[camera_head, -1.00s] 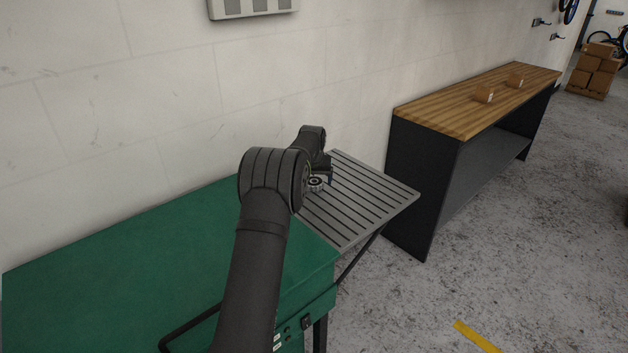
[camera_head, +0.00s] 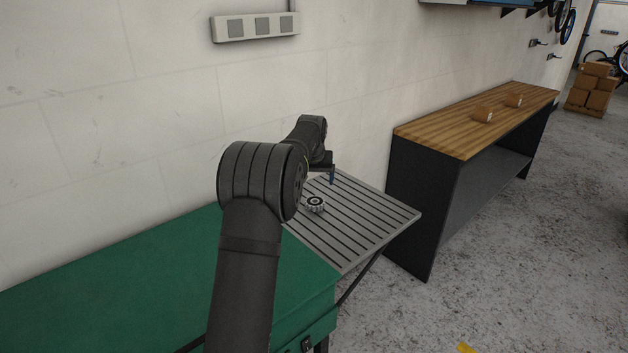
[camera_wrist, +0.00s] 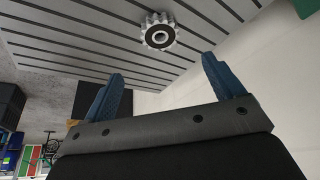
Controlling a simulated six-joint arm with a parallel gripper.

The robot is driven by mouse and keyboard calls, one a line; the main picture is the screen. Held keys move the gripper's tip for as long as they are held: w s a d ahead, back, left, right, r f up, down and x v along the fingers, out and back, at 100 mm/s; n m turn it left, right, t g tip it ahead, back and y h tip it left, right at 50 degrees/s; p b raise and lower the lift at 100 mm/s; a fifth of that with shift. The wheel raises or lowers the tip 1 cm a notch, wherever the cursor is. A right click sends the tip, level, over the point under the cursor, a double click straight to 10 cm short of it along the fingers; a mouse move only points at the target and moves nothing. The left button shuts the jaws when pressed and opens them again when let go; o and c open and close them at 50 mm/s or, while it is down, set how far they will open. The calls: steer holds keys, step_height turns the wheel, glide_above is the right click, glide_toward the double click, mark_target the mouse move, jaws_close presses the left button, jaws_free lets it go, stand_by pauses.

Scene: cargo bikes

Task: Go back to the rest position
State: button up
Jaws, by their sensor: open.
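My gripper (camera_head: 331,176) is above the far side of the slatted grey table in the head view, with its fingers pointing down. In the wrist view its two blue fingers (camera_wrist: 160,88) stand wide apart with nothing between them. A grey toothed gear (camera_head: 316,204) with a dark ring and a centre hole lies on the slatted table (camera_head: 375,215). In the wrist view the gear (camera_wrist: 158,32) sits beyond the fingertips, apart from them.
A green bench top (camera_head: 120,285) adjoins the slatted table on the left. A wooden-topped workbench (camera_head: 450,135) with small boxes stands to the right. The white wall (camera_head: 130,130) runs close behind. Open floor (camera_head: 480,260) lies at front right.

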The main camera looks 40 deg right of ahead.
mark_target(315, 202)
steer(key=shift+f, duration=0.15)
steer(key=x, duration=1.2)
steer(key=shift+f, duration=0.2)
step_height(315, 202, up, 3)
steer(key=shift+r, duration=0.75)
